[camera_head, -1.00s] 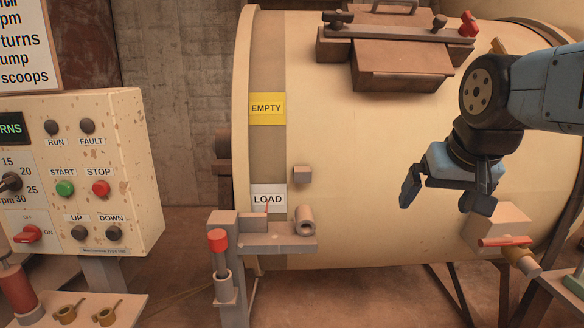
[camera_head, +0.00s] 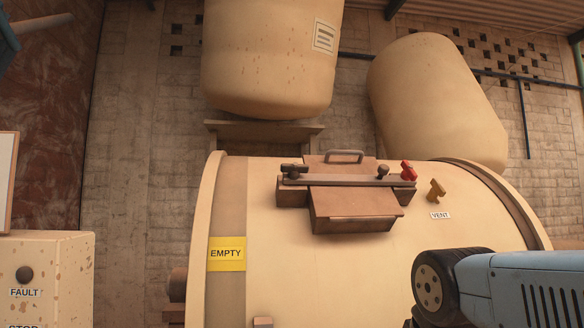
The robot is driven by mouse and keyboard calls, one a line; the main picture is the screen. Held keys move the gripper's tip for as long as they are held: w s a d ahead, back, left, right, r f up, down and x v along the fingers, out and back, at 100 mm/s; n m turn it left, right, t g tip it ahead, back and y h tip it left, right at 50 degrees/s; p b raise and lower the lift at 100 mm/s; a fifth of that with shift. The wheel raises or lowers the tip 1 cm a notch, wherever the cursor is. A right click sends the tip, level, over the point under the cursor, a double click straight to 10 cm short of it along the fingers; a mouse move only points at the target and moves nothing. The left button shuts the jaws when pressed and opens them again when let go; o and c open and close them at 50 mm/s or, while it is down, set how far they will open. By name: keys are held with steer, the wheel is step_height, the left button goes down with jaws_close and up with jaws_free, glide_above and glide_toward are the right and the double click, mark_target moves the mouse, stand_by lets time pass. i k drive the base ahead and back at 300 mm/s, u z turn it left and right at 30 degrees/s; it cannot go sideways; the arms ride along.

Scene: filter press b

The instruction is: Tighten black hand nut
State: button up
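A tan drum has a brown hatch (camera_head: 350,205) on its top with a clamp bar (camera_head: 335,181) across it. A dark hand nut (camera_head: 292,171) sits at the bar's left end, looking black or very dark brown. A red hand nut (camera_head: 408,171) is at the right end, with a smaller dark knob (camera_head: 383,171) just left of it. I cannot tell how tight any of them is. My arm enters at the lower right, below and right of the hatch. My gripper is below the frame's bottom edge, out of view.
A brass vent fitting (camera_head: 436,190) is right of the red nut. Two large tan vessels (camera_head: 268,60) (camera_head: 436,100) stand behind the drum. A control panel (camera_head: 55,265) is at the lower left. Space above the hatch's front is clear.

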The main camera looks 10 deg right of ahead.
mark_target(294, 173)
steer(key=z, duration=0.35)
steer(key=k, duration=1.5)
steer(key=u, duration=0.45)
steer(key=i, duration=1)
steer(key=z, duration=0.05)
